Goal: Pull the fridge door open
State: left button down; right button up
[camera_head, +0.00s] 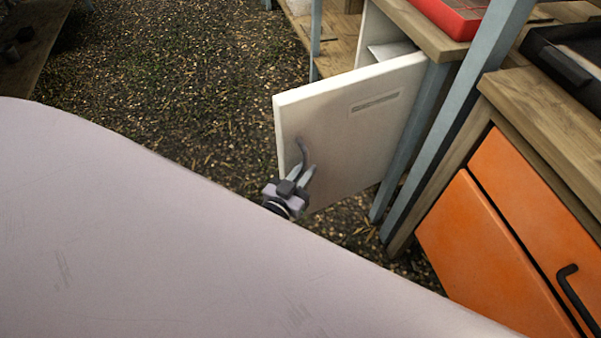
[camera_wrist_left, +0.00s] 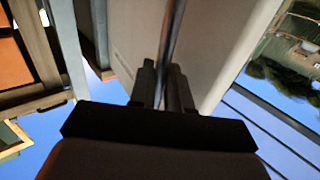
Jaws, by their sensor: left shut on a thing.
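The white fridge door (camera_head: 345,125) stands swung open at an angle to the fridge body (camera_head: 375,35), in the head view. Its grey handle (camera_head: 302,150) is near the door's free edge. My left gripper (camera_head: 301,177) is at the handle, its fingers shut on it. In the left wrist view the handle (camera_wrist_left: 172,45) runs between the two fingers (camera_wrist_left: 165,88), with the door (camera_wrist_left: 215,50) behind it. The inside of the fridge is mostly hidden by the door. My right gripper is not in view.
Blue-grey posts (camera_head: 455,120) stand right of the door. An orange cabinet (camera_head: 490,255) with a wooden top is at the lower right. A red tray (camera_head: 450,15) lies on the wooden top above the fridge. Gravelly ground (camera_head: 190,80) left of the door is clear.

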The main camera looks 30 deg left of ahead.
pick_arm(q)
jog(key=shift+w+d+r, duration=0.15)
jog(key=shift+d, duration=0.55)
jog(key=c, duration=1.3)
grip_release()
jog(key=shift+o, duration=0.4)
jog(key=shift+w, duration=0.15)
jog(key=shift+a, duration=0.1)
jog(key=shift+a, duration=0.1)
jog(key=s+p, duration=0.1)
jog(key=s, duration=0.6)
jog(key=shift+s, duration=0.2)
